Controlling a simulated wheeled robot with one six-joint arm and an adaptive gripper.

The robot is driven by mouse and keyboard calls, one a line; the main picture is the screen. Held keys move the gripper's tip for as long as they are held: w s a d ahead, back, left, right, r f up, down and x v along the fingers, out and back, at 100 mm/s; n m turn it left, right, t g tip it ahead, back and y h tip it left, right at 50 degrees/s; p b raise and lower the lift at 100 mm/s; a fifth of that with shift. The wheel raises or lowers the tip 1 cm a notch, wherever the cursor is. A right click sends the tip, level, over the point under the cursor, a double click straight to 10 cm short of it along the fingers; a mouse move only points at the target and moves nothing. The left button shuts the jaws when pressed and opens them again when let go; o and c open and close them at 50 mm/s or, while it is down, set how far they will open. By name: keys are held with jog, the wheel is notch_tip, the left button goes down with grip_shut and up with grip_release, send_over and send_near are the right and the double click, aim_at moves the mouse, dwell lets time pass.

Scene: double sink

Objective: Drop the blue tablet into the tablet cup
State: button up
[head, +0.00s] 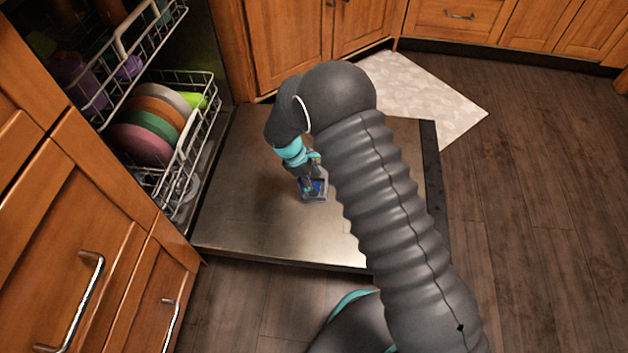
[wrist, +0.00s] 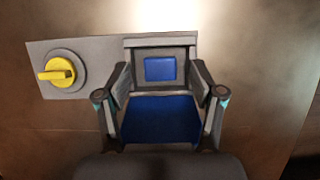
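The small blue tablet (wrist: 160,68) lies inside the grey tablet cup (wrist: 132,52), well within its rim. A larger darker blue panel (wrist: 160,120) lies just below the cup in the wrist view; it looks like the cup's lid, but I cannot be sure. My gripper (wrist: 160,84) is over the cup, one finger to each side, apart and not touching the tablet. In the head view my gripper (head: 308,182) is low over the dishwasher door, and its fingers are too small to read there.
A yellow knob (wrist: 58,73) sits left of the cup. The open dishwasher door (head: 260,225) lies flat below my arm. Dish racks (head: 205,115) with colored plates (head: 150,128) stand at the left. A pale mat (head: 425,95) lies behind.

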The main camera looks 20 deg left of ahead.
dwell(0.3)
jog(key=v, duration=1.2)
dwell(0.5)
